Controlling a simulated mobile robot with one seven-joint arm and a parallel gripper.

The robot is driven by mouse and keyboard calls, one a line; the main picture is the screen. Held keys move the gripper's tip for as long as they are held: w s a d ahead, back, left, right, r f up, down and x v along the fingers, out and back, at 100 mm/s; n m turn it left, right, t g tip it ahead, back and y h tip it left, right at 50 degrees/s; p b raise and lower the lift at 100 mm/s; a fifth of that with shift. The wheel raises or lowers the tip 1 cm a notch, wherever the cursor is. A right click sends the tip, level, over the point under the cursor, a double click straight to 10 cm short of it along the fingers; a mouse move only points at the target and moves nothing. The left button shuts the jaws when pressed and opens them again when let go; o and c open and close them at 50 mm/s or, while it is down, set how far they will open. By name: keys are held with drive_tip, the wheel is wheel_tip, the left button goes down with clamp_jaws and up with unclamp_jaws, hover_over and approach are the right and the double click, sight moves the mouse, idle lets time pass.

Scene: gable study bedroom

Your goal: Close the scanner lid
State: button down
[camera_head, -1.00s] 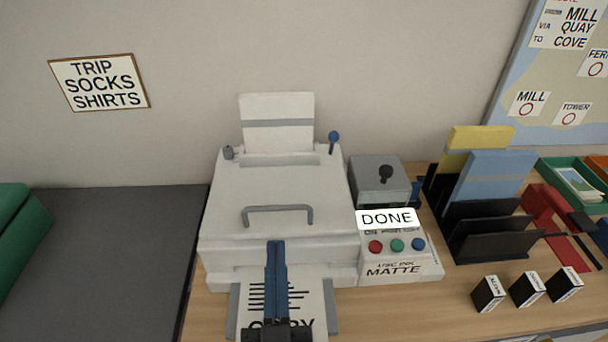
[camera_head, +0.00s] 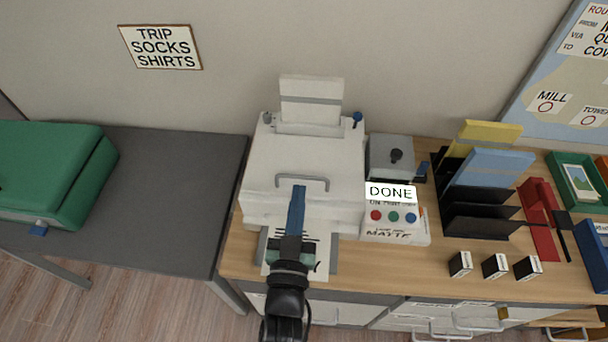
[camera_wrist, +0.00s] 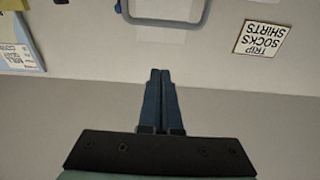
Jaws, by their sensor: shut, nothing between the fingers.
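The white scanner (camera_head: 262,205) stands on the wooden desk. Its lid (camera_head: 300,158) appears to lie down flat on the body, with a grey bar handle (camera_head: 315,181) near its front edge. My gripper (camera_head: 298,188) is shut and empty, with its blue fingers over the front of the scanner, overlapping the handle in the head view. I cannot tell whether they touch it. In the wrist view my gripper (camera_wrist: 160,72) shows shut against a plain wall. A printed sheet lies partly hidden under my arm in the front tray.
A panel with a "DONE" display (camera_head: 390,192) and three coloured buttons adjoins the scanner on the right. Beyond it are a black file rack (camera_head: 480,215) and small boxes (camera_head: 495,265). A dark table (camera_head: 180,190) with a green case (camera_head: 55,170) stands left.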

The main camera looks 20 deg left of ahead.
drive_tip(key=r, duration=0.1)
hover_over(302, 177)
drive_tip(key=shift+s+d+p, duration=0.15)
drive_tip(key=shift+s+p, duration=0.05)
drive_tip(key=shift+p, duration=0.2)
drive_tip(key=f, duration=0.1)
drive_tip(key=s+f, duration=0.1)
drive_tip(key=f, duration=0.1)
drive_tip(key=shift+d+f, duration=0.1)
drive_tip(key=shift+s+d+f, duration=0.1)
drive_tip(key=shift+s+f, duration=0.05)
drive_tip(key=shift+f, duration=0.35)
